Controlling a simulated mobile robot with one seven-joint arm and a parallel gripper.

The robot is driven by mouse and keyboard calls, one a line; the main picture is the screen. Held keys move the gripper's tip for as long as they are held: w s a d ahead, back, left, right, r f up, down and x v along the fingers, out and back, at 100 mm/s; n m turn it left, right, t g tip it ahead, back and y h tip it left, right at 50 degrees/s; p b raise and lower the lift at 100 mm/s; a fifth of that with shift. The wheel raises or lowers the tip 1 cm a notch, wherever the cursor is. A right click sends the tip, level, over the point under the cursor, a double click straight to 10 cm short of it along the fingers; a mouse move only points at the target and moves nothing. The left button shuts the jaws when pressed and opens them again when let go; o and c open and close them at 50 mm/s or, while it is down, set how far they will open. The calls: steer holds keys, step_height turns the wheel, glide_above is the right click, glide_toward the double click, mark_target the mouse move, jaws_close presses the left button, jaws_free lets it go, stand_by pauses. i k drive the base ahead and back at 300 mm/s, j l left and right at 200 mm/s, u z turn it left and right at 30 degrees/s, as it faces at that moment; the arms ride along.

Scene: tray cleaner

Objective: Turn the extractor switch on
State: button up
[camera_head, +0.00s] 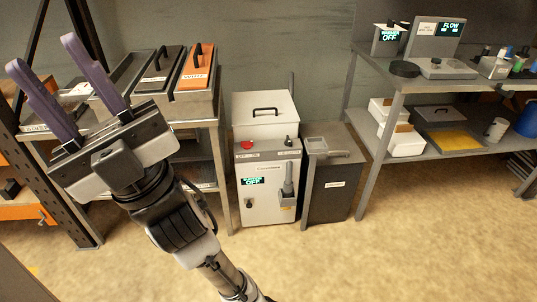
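A white cabinet (268,172) stands on the floor at the centre, with a small display (251,181) that reads OFF; its upper line is too small to read. A red knob (246,145) and a small dark control (290,141) sit on its top ledge. A round dark knob (249,204) is on its front. I cannot tell which control is the extractor switch. My gripper (44,53) is at the upper left, with its two purple fingers spread apart and nothing between them. It is raised, well left of the cabinet and apart from it.
A left bench (212,121) holds lidded trays, one orange (197,66). A dark bin (331,178) stands right of the cabinet. A right bench (405,84) carries a second OFF display (389,37) and a FLOW unit (436,38). The floor in front is clear.

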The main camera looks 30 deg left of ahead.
mark_target(247, 145)
steer(key=i+j, duration=0.2)
steer(key=i, duration=0.2)
steer(key=i+j, duration=0.15)
steer(key=i, duration=0.3)
steer(key=i+j+u, duration=0.1)
steer(key=i, duration=0.3)
steer(key=j, duration=0.1)
